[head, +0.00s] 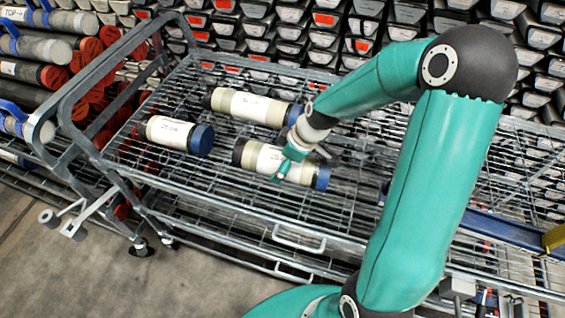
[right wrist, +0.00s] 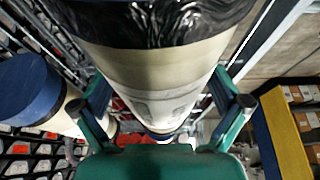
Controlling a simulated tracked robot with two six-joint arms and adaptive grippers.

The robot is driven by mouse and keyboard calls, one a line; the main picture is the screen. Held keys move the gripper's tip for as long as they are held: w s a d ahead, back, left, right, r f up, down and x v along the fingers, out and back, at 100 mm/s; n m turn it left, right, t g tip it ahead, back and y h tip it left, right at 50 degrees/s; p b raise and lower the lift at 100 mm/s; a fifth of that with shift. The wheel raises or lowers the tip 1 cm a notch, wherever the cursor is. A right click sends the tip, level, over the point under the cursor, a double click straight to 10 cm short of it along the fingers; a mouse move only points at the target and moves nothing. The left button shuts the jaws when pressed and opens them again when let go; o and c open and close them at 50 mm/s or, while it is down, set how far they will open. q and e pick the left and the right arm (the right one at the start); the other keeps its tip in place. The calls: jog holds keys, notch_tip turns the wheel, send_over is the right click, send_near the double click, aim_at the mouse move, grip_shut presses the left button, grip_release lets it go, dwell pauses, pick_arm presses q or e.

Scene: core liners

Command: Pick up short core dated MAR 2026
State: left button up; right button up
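Three pale cores with blue caps and white labels lie on a wire cart: a shorter one (head: 180,135) at left, one (head: 235,104) at the back, and one (head: 256,157) at the front right. I cannot read the label dates. My right gripper (head: 288,165) is at the front-right core. In the right wrist view its fingers (right wrist: 160,102) stand on either side of this core (right wrist: 155,75), whose end is wrapped in black plastic. I cannot tell whether they press on it. Another core's blue cap (right wrist: 24,88) shows at left. My left gripper is out of view.
The cart's grey rail (head: 88,85) rises at left. Long cores with red caps (head: 88,50) lie in a rack beyond it. Stacked trays (head: 320,40) fill the back. A blue beam (head: 505,230) with a yellow part (head: 555,238) is at right. The cart's front left is bare.

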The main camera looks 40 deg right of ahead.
jog(key=c, duration=1.3)
jog(key=shift+w+d+r, duration=0.1)
jog(key=shift+w+r, duration=0.05)
jog(key=shift+c, duration=0.5)
jog(key=shift+r, duration=0.1)
